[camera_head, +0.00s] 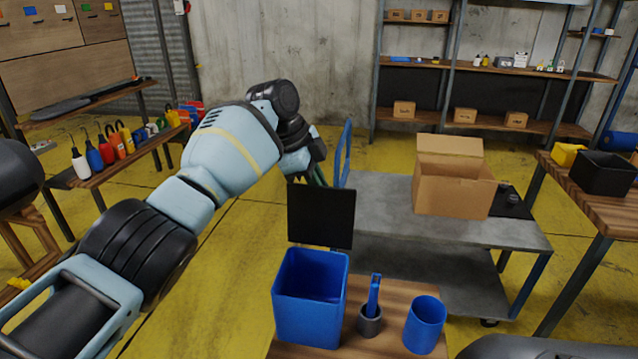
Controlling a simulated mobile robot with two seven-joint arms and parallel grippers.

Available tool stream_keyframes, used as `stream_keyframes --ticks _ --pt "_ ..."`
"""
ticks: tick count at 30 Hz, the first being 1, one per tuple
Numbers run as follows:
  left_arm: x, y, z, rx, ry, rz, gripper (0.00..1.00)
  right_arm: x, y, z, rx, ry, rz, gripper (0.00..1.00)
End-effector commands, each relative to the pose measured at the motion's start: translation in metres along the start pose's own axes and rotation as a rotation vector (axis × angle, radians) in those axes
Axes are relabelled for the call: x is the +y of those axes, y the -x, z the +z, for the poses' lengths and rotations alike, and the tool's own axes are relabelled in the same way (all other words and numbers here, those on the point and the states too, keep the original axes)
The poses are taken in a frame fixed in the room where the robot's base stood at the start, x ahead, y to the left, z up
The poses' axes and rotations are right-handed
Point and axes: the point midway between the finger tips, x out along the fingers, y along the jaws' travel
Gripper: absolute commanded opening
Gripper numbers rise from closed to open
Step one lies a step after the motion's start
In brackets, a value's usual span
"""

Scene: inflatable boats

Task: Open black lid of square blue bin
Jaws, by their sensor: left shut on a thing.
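The square blue bin (309,300) stands at the front left of a wooden table. Its black lid (321,217) stands upright at the bin's back edge, and the bin's mouth is open. My left arm reaches in from the left, over the bin's far side. My left gripper (317,174) is at the top edge of the lid, shut on it; the fingertips are partly hidden behind the lid. My right gripper is not in view.
A grey cup with a blue tool (371,320) and a blue cylinder (425,325) stand right of the bin. A grey cart (390,215) behind carries an open cardboard box (452,190). Bottles (95,155) line a bench at left.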

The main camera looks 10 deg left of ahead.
Motion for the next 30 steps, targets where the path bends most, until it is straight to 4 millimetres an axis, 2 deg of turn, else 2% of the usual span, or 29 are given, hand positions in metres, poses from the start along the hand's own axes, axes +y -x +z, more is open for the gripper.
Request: stream_keyframes --ticks 3,4,9,17,20,30 --pt "0.002 -0.003 0.003 -0.003 0.006 0.009 0.00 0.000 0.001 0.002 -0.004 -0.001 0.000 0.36" --pt "0.002 -0.003 0.003 -0.003 0.006 0.009 0.13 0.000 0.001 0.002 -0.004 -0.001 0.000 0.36" --pt "0.001 -0.001 0.001 -0.001 0.004 0.005 0.33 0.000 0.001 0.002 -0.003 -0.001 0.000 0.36" --pt "0.000 0.001 0.000 0.001 0.001 0.000 0.33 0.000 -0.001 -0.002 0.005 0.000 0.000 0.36" --pt "-0.001 0.008 0.000 0.002 0.001 -0.002 0.33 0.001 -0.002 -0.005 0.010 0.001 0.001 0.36" --pt "0.000 0.059 0.000 0.001 0.001 -0.001 0.33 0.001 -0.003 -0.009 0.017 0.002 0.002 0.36"
